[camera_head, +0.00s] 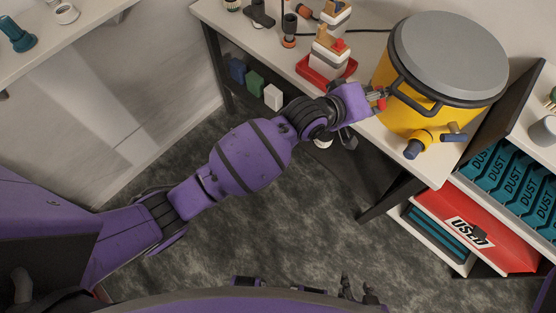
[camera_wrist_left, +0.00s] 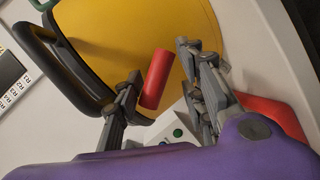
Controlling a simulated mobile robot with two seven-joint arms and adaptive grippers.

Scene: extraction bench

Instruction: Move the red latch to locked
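The red latch (camera_wrist_left: 156,78) is a short red cylinder in front of the yellow drum (camera_wrist_left: 110,35) in the left wrist view. In the head view the red latch (camera_head: 377,98) shows small at the drum's left side, partly hidden by my left wrist. My left gripper (camera_wrist_left: 160,64) is open, with one finger on each side of the latch. The left finger looks close to it and a gap shows on the right; I cannot tell whether either touches. My right gripper (camera_head: 358,288) is at the bottom of the head view, apart from the bench, its fingers apart and empty.
The drum has a grey lid (camera_head: 450,55), a dark handle (camera_head: 415,98) and a yellow-and-blue outlet (camera_head: 417,145). A red tray (camera_head: 325,72) stands left of it on the white bench (camera_head: 215,12). A shelf with teal boxes (camera_head: 510,180) stands at right.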

